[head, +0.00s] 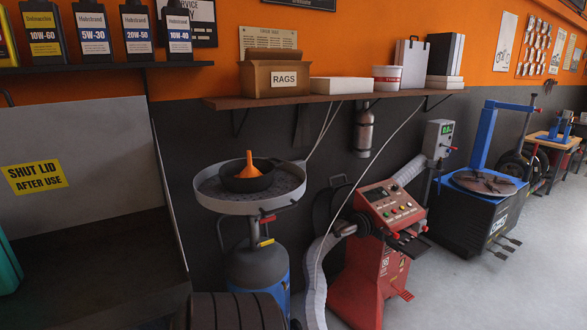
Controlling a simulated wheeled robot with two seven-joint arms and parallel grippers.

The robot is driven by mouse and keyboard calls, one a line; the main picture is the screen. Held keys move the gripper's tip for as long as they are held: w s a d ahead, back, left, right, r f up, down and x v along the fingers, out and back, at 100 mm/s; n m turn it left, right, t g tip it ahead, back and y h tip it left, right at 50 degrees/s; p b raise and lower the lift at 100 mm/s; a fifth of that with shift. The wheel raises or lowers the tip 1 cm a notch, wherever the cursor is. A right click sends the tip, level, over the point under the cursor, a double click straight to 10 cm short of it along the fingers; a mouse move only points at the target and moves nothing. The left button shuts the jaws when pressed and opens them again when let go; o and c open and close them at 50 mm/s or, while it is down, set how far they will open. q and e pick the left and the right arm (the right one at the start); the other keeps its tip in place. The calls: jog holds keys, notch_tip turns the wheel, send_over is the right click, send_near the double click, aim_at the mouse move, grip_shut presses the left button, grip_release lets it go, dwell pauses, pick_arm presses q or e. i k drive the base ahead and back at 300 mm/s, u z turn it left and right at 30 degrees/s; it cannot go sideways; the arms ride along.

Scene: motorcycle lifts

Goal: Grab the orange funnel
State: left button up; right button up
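The orange funnel (249,167) stands with its narrow spout pointing up. It sits in or on a black bowl-like pan (247,184), which hides its lower rim. The pan rests in the wide grey round tray (214,204) of an oil drainer with a blue and dark tank (258,270). Neither of my grippers shows in the head view.
A shelf (230,102) above the drainer holds a RAGS box (276,79), a white tub and binders. A red machine (360,270) with a grey hose stands right of the drainer. A dark ribbed object (235,310) is in front. Open floor (450,290) lies at right.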

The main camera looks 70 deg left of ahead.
aim_at(249, 171)
jog(key=i, duration=1.85)
jog(key=u, duration=2.75)
